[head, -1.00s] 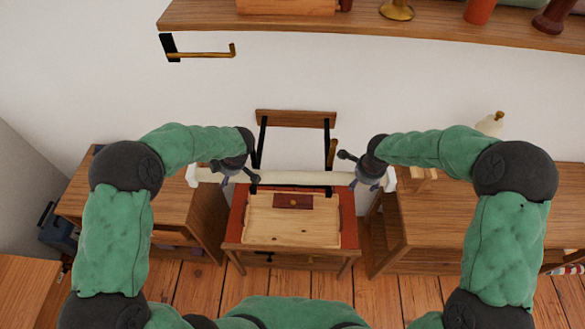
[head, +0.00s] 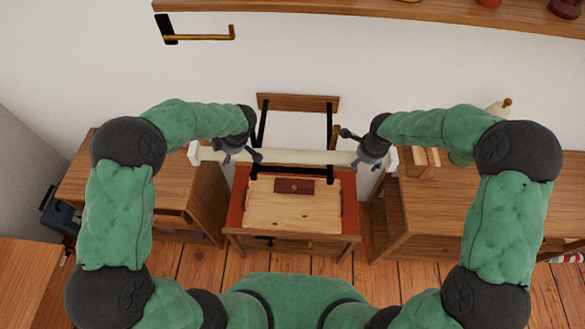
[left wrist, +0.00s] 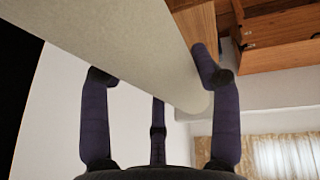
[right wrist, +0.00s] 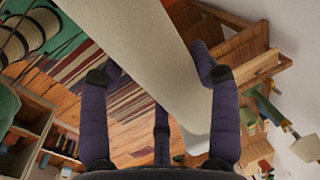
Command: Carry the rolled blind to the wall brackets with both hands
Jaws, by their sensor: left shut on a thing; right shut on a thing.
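The rolled blind (head: 300,157) is a long cream roll with white end pieces, held level across the head view. My left gripper (head: 238,152) is shut on it near its left end; the left wrist view shows the roll (left wrist: 120,45) between the fingers. My right gripper (head: 362,149) is shut on it near its right end, and the roll (right wrist: 130,45) crosses between the fingers in the right wrist view. One wall bracket (head: 200,36), a black plate with a brass arm, is at upper left, apart from the blind. A second such bracket is not clear.
A wooden rail with black arms (head: 298,103) is just behind the blind; whether they touch cannot be told. Below is a small red-edged table (head: 235,215). Wooden cabinets stand left (head: 130,190) and right (head: 470,200). A shelf (head: 380,12) juts out above. The wall between is bare.

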